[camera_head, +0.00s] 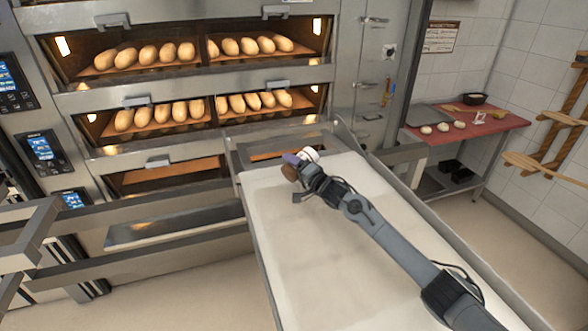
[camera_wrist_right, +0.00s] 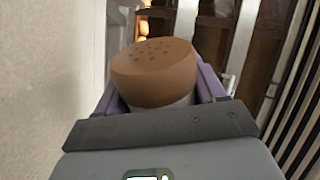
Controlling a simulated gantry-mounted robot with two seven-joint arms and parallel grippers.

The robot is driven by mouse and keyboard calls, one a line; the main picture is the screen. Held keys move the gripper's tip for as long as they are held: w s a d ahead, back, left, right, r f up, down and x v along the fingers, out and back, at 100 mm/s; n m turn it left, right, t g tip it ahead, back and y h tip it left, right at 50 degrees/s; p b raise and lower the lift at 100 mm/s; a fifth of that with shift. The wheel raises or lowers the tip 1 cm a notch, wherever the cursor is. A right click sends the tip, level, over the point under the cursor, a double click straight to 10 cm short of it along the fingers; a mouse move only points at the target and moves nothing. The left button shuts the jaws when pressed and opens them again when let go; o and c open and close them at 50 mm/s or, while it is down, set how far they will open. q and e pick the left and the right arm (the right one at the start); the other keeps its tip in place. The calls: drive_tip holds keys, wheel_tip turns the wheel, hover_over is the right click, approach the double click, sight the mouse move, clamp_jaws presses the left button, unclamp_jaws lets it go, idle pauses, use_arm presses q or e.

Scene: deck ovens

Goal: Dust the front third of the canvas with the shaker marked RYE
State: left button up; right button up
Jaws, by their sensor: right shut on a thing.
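The shaker has a brown perforated cap (camera_wrist_right: 152,72) and a pale body, and no RYE marking can be read. In the head view the shaker (camera_head: 290,173) is tipped, its brown cap toward the lower left and its white end (camera_head: 310,153) toward the upper right. My right gripper (camera_head: 298,162) is shut on it, with purple fingers on both sides in the wrist view. It is over the oven-side end of the long cream canvas (camera_head: 285,240). The exact gap to the cloth cannot be told. My left gripper is out of view.
Deck ovens (camera_head: 185,90) with loaves stand behind the canvas end. Metal side rails (camera_head: 262,285) edge the canvas. A red-topped table (camera_head: 485,130) with dough pieces and a dark bowl (camera_head: 474,99) stands at the right. Wooden peels (camera_head: 548,168) hang on the right wall.

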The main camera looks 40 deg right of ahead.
sight(284, 173)
drive_tip(key=a, duration=0.4)
drive_tip(key=d, duration=0.5)
drive_tip(key=shift+d, duration=0.3)
drive_tip(key=shift+d+r+p, duration=0.1)
drive_tip(key=shift+r+p, duration=0.35)
drive_tip(key=r+m+p, duration=0.1)
drive_tip(key=m+p, duration=0.2)
drive_tip(key=p, duration=0.1)
drive_tip(key=r+m+p, duration=0.1)
drive_tip(key=m+p, duration=0.2)
drive_tip(key=p, duration=0.1)
drive_tip(key=r+m+p, duration=0.1)
drive_tip(key=m+p, duration=0.2)
drive_tip(key=m, duration=0.1)
drive_tip(key=shift+a+p, duration=0.3)
drive_tip(key=shift+p, duration=0.1)
drive_tip(key=r+m+p, duration=0.1)
drive_tip(key=m+p, duration=0.1)
drive_tip(key=p, duration=0.1)
drive_tip(key=a+r+m+p, duration=0.1)
drive_tip(key=m+p, duration=0.2)
drive_tip(key=a+r+m+p, duration=0.1)
drive_tip(key=m+p, duration=0.2)
drive_tip(key=shift+a+r, duration=0.15)
drive_tip(key=shift+r, duration=0.15)
drive_tip(key=m+p, duration=0.1)
drive_tip(key=a+r+m+p, duration=0.1)
drive_tip(key=m, duration=0.1)
drive_tip(key=shift+p, duration=0.4)
drive_tip(key=shift+m, duration=0.3)
